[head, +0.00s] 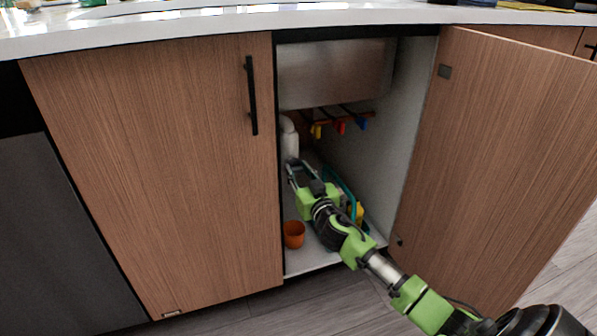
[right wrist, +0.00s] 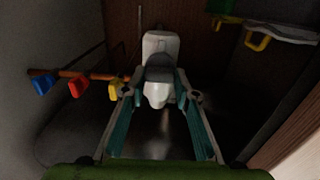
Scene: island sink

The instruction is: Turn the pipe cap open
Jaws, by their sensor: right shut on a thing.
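A white pipe piece (head: 289,140) stands upright at the left inside the open cabinet under the sink. In the right wrist view the white piece (right wrist: 160,42) is straight ahead, with a grey cap-like part (right wrist: 159,68) and a pale rounded end in front of it. My right gripper (head: 298,165) reaches into the cabinet, and its fingers (right wrist: 157,88) are on both sides of this cap part, shut on it. The exact contact is dark and hard to make out. My left gripper is not in view.
Yellow, red (head: 340,127) and blue valve handles hang under the metal sink basin (head: 335,75). An orange cup (head: 293,234) stands on the cabinet floor. A teal caddy (head: 337,181) is beside my arm. The right door (head: 490,150) is open; the left door (head: 150,170) is closed.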

